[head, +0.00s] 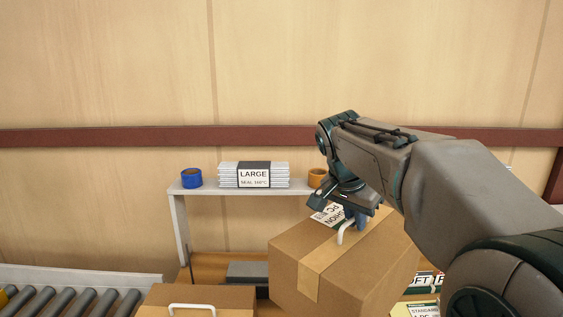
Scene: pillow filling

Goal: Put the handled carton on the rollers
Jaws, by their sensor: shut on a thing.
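The handled carton (290,258) is a brown cardboard box with a tan tape strip, a white label and a white handle on top. It hangs tilted below my gripper (356,220), in front of the shelf. My gripper is shut on the white handle (346,232). The arm hides part of the carton's right side. The rollers (62,302) are grey cylinders in a light frame at the lower left, apart from the carton.
A second carton (232,298) with a white handle stands between the rollers and the held carton. Behind is a white shelf (205,190) with a blue tape roll (191,178), a stack labelled LARGE (230,175) and an orange roll (317,177). Labelled packs (420,308) lie at lower right.

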